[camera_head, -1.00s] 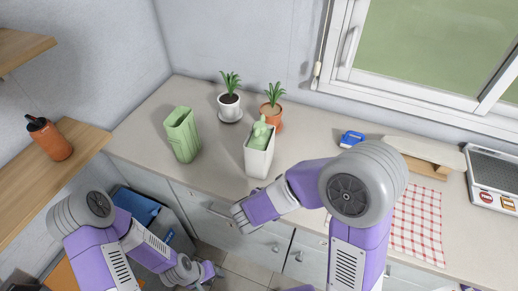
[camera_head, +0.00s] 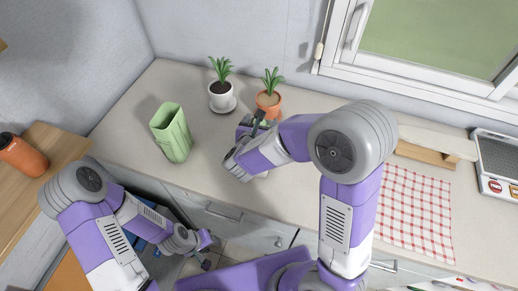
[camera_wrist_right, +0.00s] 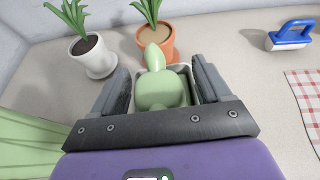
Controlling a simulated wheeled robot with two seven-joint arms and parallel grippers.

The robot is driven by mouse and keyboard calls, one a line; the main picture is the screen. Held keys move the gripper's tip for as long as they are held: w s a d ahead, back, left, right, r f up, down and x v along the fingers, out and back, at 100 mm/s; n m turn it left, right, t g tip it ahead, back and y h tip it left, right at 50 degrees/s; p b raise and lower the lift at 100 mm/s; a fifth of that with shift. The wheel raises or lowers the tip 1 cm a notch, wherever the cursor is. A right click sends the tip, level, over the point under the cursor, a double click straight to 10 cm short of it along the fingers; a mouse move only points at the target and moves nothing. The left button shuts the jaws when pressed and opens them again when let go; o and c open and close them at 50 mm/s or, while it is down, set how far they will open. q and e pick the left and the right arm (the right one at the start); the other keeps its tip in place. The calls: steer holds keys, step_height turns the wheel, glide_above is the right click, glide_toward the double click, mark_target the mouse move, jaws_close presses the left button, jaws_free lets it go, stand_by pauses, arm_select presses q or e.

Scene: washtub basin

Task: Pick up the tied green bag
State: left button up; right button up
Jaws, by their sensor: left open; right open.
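The tied green bag (camera_wrist_right: 162,92), with a pointed knotted top, sits in a small pale bin (camera_wrist_right: 196,74) in the right wrist view. My right gripper (camera_wrist_right: 160,76) is open, with one finger on each side of the bag. I cannot tell if the fingers touch it. In the head view my right gripper (camera_head: 255,124) is over the counter and hides the bag and the bin. My left gripper (camera_head: 208,250) is open and empty, low in front of the counter cabinets.
A green open bin (camera_head: 172,138) stands left of my right gripper. A white-potted plant (camera_head: 222,96) and a terracotta-potted plant (camera_head: 268,102) stand close behind. A checked cloth (camera_head: 415,212) lies on the right. The front counter edge is between my arms.

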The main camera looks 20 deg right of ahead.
steer(key=shift+w+d+f, duration=0.15)
steer(key=shift+w+f, duration=0.05)
steer(key=shift+w, duration=0.2)
steer(key=shift+c, duration=0.4)
steer(key=shift+r, duration=0.1)
jaws_close()
